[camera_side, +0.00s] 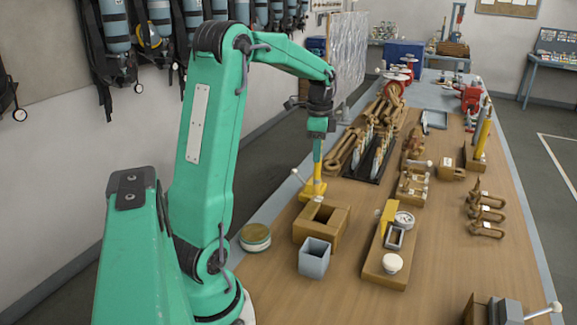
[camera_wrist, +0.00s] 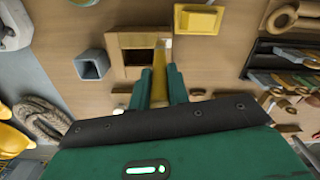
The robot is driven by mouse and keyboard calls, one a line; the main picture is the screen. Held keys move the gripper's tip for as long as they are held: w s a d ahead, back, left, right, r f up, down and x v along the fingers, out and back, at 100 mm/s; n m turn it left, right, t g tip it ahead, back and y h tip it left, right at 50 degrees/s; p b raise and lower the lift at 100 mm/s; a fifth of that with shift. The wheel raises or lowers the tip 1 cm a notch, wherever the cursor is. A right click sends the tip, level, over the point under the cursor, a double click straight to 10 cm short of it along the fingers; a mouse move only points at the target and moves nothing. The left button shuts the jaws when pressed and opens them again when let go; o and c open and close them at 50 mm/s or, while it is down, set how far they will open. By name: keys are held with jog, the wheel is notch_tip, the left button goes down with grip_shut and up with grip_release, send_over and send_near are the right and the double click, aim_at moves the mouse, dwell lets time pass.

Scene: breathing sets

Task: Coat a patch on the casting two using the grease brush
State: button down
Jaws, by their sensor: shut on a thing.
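My gripper (camera_side: 317,140) points down above the far left of the bench and is shut on a slim yellow stick (camera_side: 317,160), apparently the grease brush. In the wrist view, my gripper (camera_wrist: 160,88) holds the stick (camera_wrist: 160,65) between its green fingers. The stick's pale tip shows over the right edge of a square wooden box; contact cannot be told. Several brown metal pieces with small white tags (camera_side: 485,215) lie at the right, perhaps castings. I cannot tell which is casting two.
The wooden box (camera_side: 338,234) has a dark square opening. A grey open box (camera_side: 314,262), a round tin (camera_side: 255,238) and a yellow block (camera_side: 313,188) stand near it. A wooden board (camera_side: 373,266) holds small parts. Bare bench (camera_side: 455,265) lies at the front right.

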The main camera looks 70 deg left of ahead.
jog(key=shift+r, duration=2.7)
